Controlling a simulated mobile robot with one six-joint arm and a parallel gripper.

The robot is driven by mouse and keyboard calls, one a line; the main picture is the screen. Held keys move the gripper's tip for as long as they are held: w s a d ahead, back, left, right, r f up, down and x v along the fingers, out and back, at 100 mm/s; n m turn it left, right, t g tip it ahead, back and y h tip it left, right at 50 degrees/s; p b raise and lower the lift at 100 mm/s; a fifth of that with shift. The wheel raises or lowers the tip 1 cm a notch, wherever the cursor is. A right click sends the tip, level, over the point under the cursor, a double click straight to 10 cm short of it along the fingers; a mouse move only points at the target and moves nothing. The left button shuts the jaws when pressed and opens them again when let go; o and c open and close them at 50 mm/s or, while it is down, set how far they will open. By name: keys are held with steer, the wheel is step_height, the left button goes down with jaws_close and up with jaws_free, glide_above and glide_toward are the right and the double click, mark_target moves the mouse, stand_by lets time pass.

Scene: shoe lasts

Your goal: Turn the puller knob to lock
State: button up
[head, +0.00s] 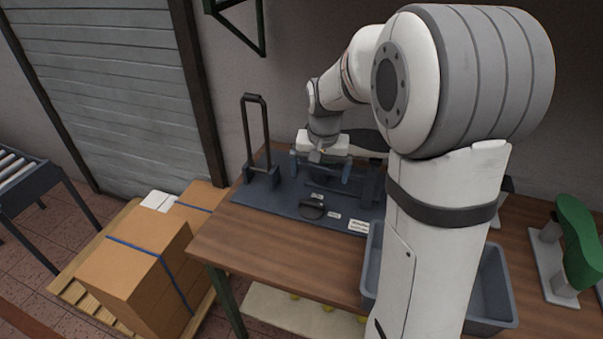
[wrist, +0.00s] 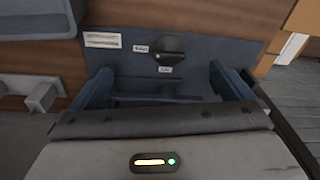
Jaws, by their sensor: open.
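The puller knob is a dark round knob (head: 312,208) on the flat dark-blue base plate (head: 284,203) of the puller. In the wrist view the knob (wrist: 168,48) shows a raised grip bar. One small white label lies left of it and another just below it; their words are too small to read. My gripper (head: 320,173) is open above the back part of the plate, behind the knob. In the wrist view my two blue fingers stand wide apart, and the gripper (wrist: 161,70) is apart from the knob, with nothing seen held between the fingers.
A tall black handle frame (head: 268,135) stands at the plate's left. A grey-blue bin (head: 490,290) stands on the wooden table (head: 265,240) at right, partly hidden by my arm. A green shoe last (head: 577,240) is farther right. Cardboard boxes (head: 135,265) stand left of the table.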

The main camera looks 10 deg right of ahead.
steer(key=m+g, duration=0.1)
steer(key=m, duration=0.1)
glide_above(312, 202)
step_height(312, 202, down, 12)
steer(key=shift+f, duration=0.15)
steer(key=shift+f+p, duration=0.85)
steer(key=shift+f, duration=3.15)
steer(key=shift+c, duration=0.5)
steer(key=c, duration=0.9)
